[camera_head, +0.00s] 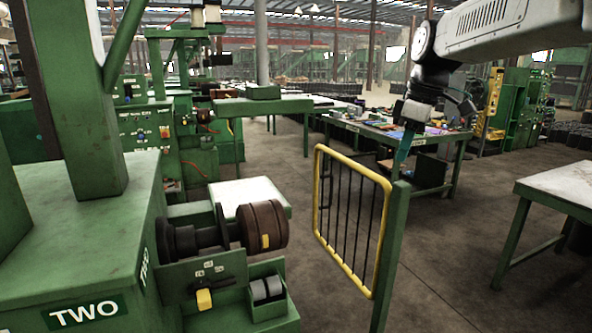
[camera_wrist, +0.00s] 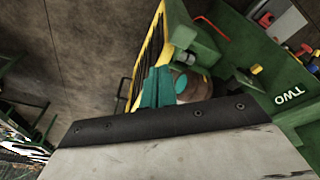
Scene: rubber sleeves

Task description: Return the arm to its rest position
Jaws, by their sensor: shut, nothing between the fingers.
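My gripper (camera_head: 403,156) hangs from my arm at the upper right of the head view, its teal fingers pointing down. It appears just above or in front of the green post at the right end of the yellow gate; the exact gap cannot be told. In the wrist view my gripper (camera_wrist: 157,88) shows its two teal fingers together, shut and empty. The arm reaches in from the top right corner and is bent down at the wrist.
A yellow-framed gate (camera_head: 350,215) stands on the green post (camera_head: 391,262). Left is a green machine marked TWO (camera_head: 85,312) with a brown drum (camera_head: 264,226). A cluttered table (camera_head: 425,140) stands behind, another table (camera_head: 560,190) at right. Floor between is clear.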

